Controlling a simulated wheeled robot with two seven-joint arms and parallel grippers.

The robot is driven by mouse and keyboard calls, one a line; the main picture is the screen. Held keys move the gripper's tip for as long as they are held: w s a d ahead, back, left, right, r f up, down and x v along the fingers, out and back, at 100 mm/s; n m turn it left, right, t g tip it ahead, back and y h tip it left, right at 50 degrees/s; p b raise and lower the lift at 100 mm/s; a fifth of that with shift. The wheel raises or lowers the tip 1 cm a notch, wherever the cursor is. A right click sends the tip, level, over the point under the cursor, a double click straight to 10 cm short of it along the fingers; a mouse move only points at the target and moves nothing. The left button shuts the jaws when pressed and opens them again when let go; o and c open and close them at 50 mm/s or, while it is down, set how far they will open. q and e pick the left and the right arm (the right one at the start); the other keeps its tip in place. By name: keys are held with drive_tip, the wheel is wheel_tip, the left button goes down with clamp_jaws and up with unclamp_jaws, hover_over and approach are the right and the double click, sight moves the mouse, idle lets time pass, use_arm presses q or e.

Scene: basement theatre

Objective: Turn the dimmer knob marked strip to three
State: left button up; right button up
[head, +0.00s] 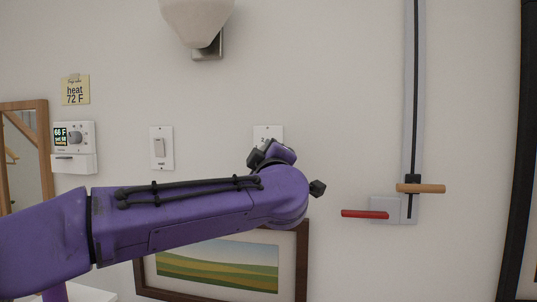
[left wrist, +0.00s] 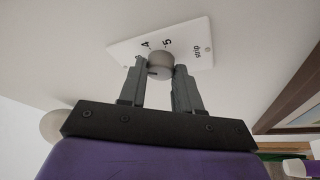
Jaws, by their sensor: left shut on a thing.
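The dimmer plate (head: 268,131) is a white wall plate, mostly hidden behind my left wrist in the head view, with a "2" showing at its top. In the left wrist view the plate (left wrist: 188,43) shows "4", "5" and the word "strip". Its round grey knob (left wrist: 160,62) sits between the two fingertips of my left gripper (left wrist: 159,72), which is shut on it. A small dark mark shows on the knob's side; I cannot tell which number it points to. My right gripper is not in view.
A light switch (head: 161,148) and a thermostat (head: 74,137) are on the wall to the left. A red lever (head: 365,214) and a wooden handle (head: 420,188) on a vertical rail are to the right. A framed picture (head: 302,262) hangs below, a lamp (head: 198,20) above.

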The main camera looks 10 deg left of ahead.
use_arm(q)
drive_tip(key=o, duration=1)
drive_tip(key=shift+o, duration=0.2)
drive_tip(key=b+v, duration=0.4)
drive_tip(key=v, duration=0.6)
drive_tip(key=shift+s+b, duration=0.2)
drive_tip(key=shift+b, duration=0.1)
drive_tip(key=shift+d+f, duration=0.1)
drive_tip(key=shift+d, duration=0.1)
